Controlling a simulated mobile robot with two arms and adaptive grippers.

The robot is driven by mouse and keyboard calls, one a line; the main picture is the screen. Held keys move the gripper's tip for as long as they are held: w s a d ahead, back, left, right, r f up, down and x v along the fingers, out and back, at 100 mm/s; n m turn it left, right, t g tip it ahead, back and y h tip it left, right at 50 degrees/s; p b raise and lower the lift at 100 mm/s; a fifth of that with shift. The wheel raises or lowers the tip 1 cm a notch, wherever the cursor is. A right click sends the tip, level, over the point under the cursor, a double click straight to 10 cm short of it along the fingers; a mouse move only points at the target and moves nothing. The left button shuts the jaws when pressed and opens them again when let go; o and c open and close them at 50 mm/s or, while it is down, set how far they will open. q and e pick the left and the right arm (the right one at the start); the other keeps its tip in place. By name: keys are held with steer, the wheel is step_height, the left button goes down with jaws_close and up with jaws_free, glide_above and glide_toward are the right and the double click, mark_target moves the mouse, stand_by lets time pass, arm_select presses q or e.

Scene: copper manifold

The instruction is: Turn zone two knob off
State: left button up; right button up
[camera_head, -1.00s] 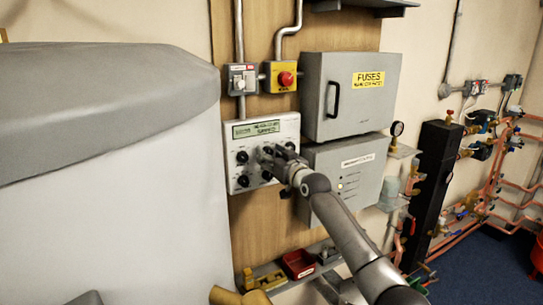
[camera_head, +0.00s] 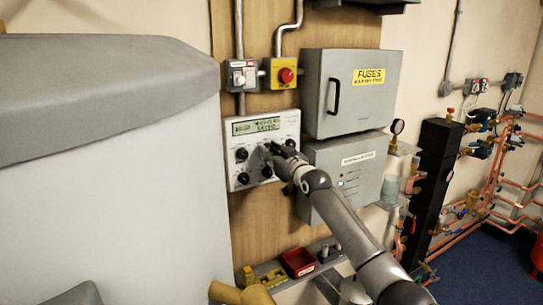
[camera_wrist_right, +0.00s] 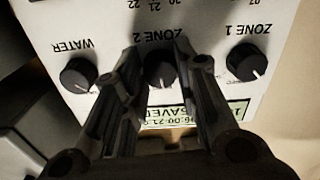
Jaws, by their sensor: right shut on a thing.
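The white control panel (camera_head: 232,132) is on the wooden board, with a lit display (camera_head: 258,126) and several black knobs. My right gripper (camera_head: 274,153) reaches its right part from below right. In the right wrist view the panel appears upside down. There the zone 2 knob (camera_wrist_right: 160,74) sits between the two fingertips of my right gripper (camera_wrist_right: 158,62), which is shut on it. Its pointer is hard to make out. The zone 1 knob (camera_wrist_right: 246,62) and the water knob (camera_wrist_right: 78,74) stand either side, untouched. The display (camera_wrist_right: 195,116), partly covered by the fingers, reads SAVED. My left gripper is out of view.
A grey fuse box (camera_head: 322,62) and a lower grey box (camera_head: 325,160) are right of the panel. A red button on a yellow box (camera_head: 284,75) is above. A large grey-white body (camera_head: 110,190) fills the left. A red tray (camera_head: 298,262) sits on the shelf below.

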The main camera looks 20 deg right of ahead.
steer(key=shift+n, duration=3.7)
steer(key=o, duration=1)
steer(key=shift+o, duration=0.2)
steer(key=s+d, duration=0.2)
steer(key=s, duration=0.9)
steer(key=shift+s+d, duration=0.2)
steer(key=shift+s, duration=0.2)
